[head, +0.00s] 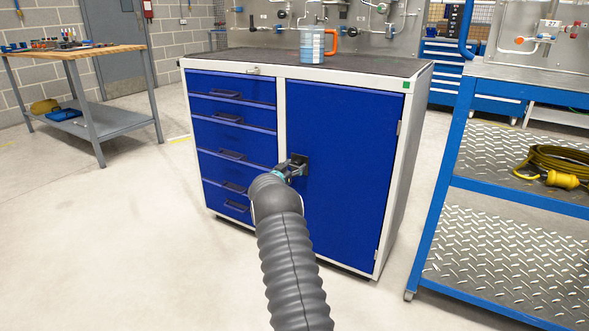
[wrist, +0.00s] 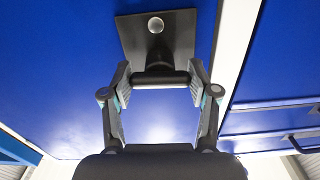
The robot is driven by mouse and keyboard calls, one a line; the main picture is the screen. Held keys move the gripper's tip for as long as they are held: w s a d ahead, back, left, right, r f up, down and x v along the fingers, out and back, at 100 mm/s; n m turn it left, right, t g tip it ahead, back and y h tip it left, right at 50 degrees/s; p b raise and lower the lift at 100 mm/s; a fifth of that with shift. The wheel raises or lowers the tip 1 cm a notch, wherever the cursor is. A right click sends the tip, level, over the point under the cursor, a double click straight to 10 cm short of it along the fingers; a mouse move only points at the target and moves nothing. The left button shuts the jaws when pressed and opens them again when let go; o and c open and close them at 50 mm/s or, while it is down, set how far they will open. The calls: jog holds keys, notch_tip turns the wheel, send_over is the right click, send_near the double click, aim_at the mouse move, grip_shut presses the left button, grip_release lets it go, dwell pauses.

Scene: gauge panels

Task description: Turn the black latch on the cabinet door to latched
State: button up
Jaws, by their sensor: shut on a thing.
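The black latch (wrist: 160,78) sits on a square black plate on the blue cabinet door (head: 340,180). In the wrist view its handle bar lies across the picture between my fingertips. In the head view the latch plate (head: 301,160) shows at the door's left edge, partly hidden by my gripper. My gripper (wrist: 160,84) is shut on the latch bar, with one finger at each end of it. In the head view my gripper (head: 290,168) reaches the latch from the front. The door looks closed against its white frame.
Blue drawers (head: 232,125) with dark handles are left of the door. A blue cart (head: 500,185) with a yellow cable stands at right.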

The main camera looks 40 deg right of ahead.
jog(key=m+b, duration=0.4)
jog(key=shift+f+m, duration=0.15)
jog(key=shift+m, duration=0.25)
jog(key=m+b, duration=0.5)
jog(key=m, duration=0.3)
jog(key=shift+m, duration=2.2)
jog(key=o, duration=1.2)
jog(key=shift+c, duration=0.2)
jog(key=v, duration=1.2)
